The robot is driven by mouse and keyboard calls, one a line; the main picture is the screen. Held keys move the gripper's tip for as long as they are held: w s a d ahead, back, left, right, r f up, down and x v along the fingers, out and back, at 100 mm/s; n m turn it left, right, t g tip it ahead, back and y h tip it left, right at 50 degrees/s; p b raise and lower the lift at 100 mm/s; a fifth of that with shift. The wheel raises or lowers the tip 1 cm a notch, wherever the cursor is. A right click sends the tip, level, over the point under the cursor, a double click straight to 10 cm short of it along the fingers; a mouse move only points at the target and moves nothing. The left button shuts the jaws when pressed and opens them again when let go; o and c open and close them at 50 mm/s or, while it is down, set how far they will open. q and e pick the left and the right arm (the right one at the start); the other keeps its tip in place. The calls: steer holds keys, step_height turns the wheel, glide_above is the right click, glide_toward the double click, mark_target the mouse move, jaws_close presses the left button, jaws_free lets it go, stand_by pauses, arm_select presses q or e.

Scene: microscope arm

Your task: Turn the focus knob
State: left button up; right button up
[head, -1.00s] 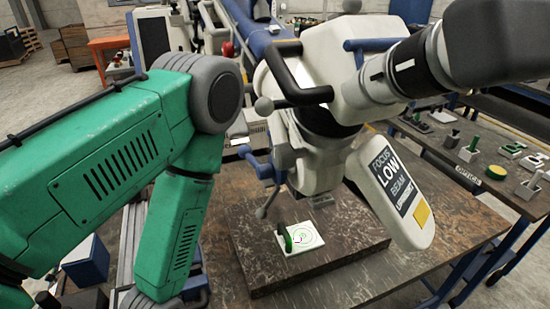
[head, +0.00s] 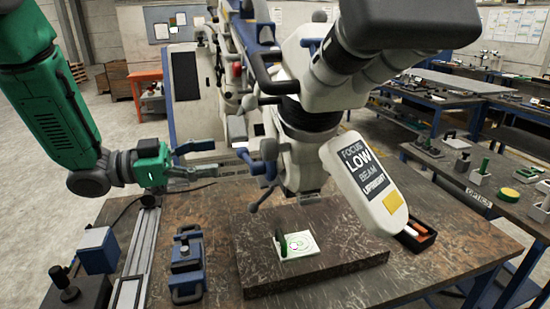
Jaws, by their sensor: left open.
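The microscope (head: 300,172) has a white body, a black lower ring and dark eyepieces. It hangs over a dark slab. A grey round knob (head: 269,149) sits on its left side, and a smaller grey ball knob (head: 249,102) is above it. I cannot tell for sure which is the focus knob. A white panel (head: 362,178) on the right reads FOCUS LOW BEAM UPRIGHT. My right gripper is not in view.
The slab (head: 320,268) carries a white card (head: 300,244) with a green-and-black piece. A blue-handled fixture (head: 187,265) and a metal rail stand left of it. A dark tray (head: 416,236) lies at right. Blue levers (head: 256,165) jut from the microscope's left side.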

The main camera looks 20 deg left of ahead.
mark_target(261, 149)
arm_select(q)
steer(key=p+x, duration=0.3)
steer(key=x, duration=1)
steer(key=shift+d, duration=0.1)
steer(key=shift+w+d, duration=0.25)
steer(key=shift+d, duration=0.05)
steer(key=shift+a, duration=0.25)
steer(key=a, duration=0.3)
steer(key=shift+a+f, duration=0.25)
steer(key=shift+a, duration=0.2)
steer(key=c, duration=0.7)
steer(key=shift+s+d+r, duration=0.1)
steer(key=shift+d, duration=0.05)
steer(key=c, duration=0.4)
steer(key=shift+s+d+r, duration=0.1)
steer(key=shift+d+r, duration=0.15)
steer(key=shift+d, duration=0.9)
steer(key=shift+w+f, duration=0.15)
steer(key=shift+w, duration=0.1)
steer(key=shift+c, duration=0.2)
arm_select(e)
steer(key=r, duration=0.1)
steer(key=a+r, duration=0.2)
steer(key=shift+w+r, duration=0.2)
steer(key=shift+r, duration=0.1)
